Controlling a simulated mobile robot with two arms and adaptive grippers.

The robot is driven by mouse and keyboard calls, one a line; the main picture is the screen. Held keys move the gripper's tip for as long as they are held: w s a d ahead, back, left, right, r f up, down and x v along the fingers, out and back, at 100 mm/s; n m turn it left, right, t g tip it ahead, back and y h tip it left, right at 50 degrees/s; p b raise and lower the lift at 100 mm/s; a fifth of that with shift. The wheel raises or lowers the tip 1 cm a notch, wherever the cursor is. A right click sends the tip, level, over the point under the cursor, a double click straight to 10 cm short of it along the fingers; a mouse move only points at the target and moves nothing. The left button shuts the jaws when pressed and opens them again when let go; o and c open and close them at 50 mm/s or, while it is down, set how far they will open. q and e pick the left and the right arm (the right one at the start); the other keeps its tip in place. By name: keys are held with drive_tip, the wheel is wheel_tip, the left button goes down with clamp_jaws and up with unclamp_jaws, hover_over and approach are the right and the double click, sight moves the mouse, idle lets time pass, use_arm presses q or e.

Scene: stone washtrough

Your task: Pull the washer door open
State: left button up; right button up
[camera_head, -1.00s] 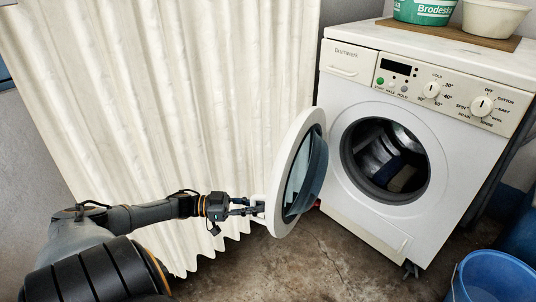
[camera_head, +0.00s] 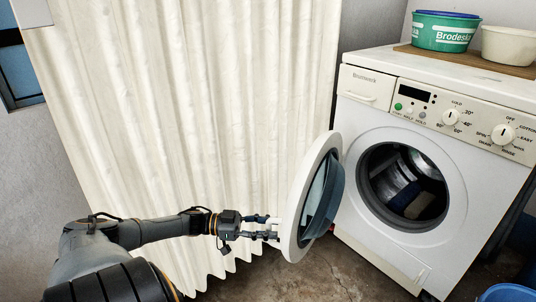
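The white washer (camera_head: 372,235) stands at the right, turned slightly, with its round opening (camera_head: 403,187) uncovered and dark laundry inside. Its round door (camera_head: 294,215), a white ring with a dark glass bowl, stands swung wide open to the left of the opening. My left gripper (camera_head: 274,228) is at the door's outer left edge, by a small white handle piece. Its fingers lie around or against that piece; the small view does not show clearly whether they are closed on it. My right gripper is not in view.
A cream curtain (camera_head: 180,110) hangs behind my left arm and the door. A green tub (camera_head: 444,32) and a cream bowl (camera_head: 509,46) stand on a board on the washer. A blue bucket (camera_head: 508,293) is at the lower right corner. Bare floor shows below the door.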

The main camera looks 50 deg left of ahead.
use_arm(q)
approach(287, 205)
drive_tip(key=x, duration=0.5)
